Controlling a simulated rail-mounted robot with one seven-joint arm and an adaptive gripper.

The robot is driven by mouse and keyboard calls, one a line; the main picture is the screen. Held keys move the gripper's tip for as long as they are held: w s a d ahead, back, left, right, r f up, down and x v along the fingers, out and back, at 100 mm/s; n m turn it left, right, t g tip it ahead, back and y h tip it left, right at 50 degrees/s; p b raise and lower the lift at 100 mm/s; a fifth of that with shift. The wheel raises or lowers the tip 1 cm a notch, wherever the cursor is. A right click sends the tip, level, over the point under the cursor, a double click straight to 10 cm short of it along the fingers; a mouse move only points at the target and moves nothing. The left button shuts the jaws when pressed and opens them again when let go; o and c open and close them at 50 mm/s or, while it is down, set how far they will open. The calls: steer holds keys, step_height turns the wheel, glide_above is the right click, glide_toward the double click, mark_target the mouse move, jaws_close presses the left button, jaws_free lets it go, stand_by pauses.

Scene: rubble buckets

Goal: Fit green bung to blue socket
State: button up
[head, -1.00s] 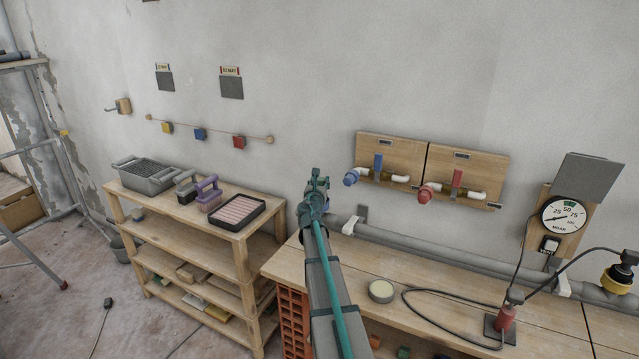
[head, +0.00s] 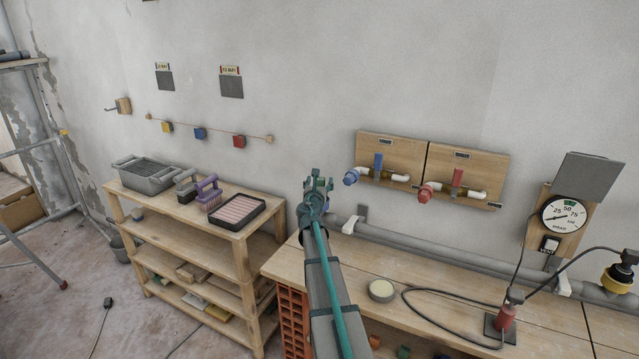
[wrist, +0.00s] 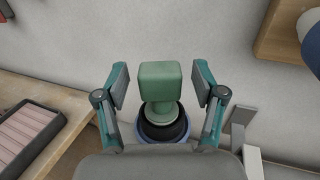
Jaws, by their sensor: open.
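The green bung (wrist: 158,82) has a block-shaped head, with a round green neck and a black ring below it. It stands at the blue socket (wrist: 139,134), whose blue rim shows around the black ring in the wrist view. I cannot tell how deep the bung sits. My gripper (wrist: 160,86) is open, with one finger on each side of the bung's head and a gap on both sides. In the head view my gripper (head: 318,186) is over the left end of the grey pipe, and the bung and socket cannot be made out there.
The grey pipe (head: 450,256) runs along the wall behind the wooden bench (head: 420,275). Valve boards (head: 468,172) hang above it. A round tin (head: 382,290) and a black cable lie on the bench. A shelf unit (head: 240,250) with a tray stands left.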

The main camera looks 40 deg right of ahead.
steer(key=v, duration=1.1)
steer(key=shift+s+a, duration=0.2)
steer(key=shift+a, duration=0.05)
steer(key=s+a+f+m+g+y, duration=0.35)
steer(key=a+f+m, duration=0.55)
steer(key=f, duration=0.3)
steer(key=s+a+f+m+g+y, duration=0.2)
steer(key=s+a+f+m+g, duration=0.2)
steer(key=a+f+m, duration=0.55)
steer(key=s+a+f+m+g+y, duration=0.25)
steer(key=s+a+f, duration=0.25)
steer(key=a, duration=0.3)
steer(key=s+a+f+m+g+y, duration=0.1)
steer(key=s+a+f+m+y, duration=0.2)
steer(key=s+a+f, duration=0.3)
steer(key=s+a+f+m+g+y, duration=0.2)
steer(key=s+a+f+m, duration=0.15)
steer(key=a, duration=0.55)
steer(key=s+f+g, duration=0.3)
steer(key=s+f, duration=0.6)
steer(key=s, duration=0.5)
steer(key=s+f+g, duration=0.3)
steer(key=s+f, duration=0.6)
steer(key=s, duration=0.6)
steer(key=shift+s+f+n, duration=0.2)
steer(key=shift+s+n, duration=0.1)
steer(key=shift+n, duration=0.05)
